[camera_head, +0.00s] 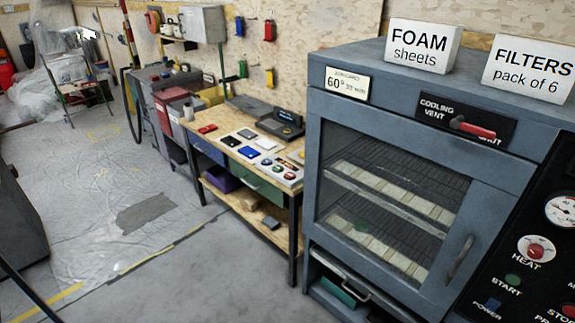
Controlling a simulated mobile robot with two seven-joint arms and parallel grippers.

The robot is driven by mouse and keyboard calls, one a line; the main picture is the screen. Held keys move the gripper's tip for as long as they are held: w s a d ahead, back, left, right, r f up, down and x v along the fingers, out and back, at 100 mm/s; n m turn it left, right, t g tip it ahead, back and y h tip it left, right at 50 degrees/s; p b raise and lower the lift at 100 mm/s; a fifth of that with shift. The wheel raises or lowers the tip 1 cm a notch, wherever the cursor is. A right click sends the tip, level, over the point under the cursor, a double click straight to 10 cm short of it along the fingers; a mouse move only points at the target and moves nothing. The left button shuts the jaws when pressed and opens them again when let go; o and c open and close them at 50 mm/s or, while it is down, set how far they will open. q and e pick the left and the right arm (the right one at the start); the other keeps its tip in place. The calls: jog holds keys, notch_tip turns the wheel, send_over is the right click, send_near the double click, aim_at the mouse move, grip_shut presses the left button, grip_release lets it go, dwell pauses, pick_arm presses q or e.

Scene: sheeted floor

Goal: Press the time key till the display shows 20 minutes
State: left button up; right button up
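No key marked for time and no readable minutes display can be made out. The grey oven cabinet (385,85) stands at the right with its glass door shut. A card (347,85) on the oven reads 60° and a smaller line that looks like 30 min. Neither of my grippers is in view.
A wooden workbench (222,131) left of the oven holds a dark device (282,123), several coloured items and a button board. FOAM (422,45) and FILTERS (528,68) boxes sit on the oven. The sheeted floor (75,190) is mostly clear; a dark object (18,220) stands at left.

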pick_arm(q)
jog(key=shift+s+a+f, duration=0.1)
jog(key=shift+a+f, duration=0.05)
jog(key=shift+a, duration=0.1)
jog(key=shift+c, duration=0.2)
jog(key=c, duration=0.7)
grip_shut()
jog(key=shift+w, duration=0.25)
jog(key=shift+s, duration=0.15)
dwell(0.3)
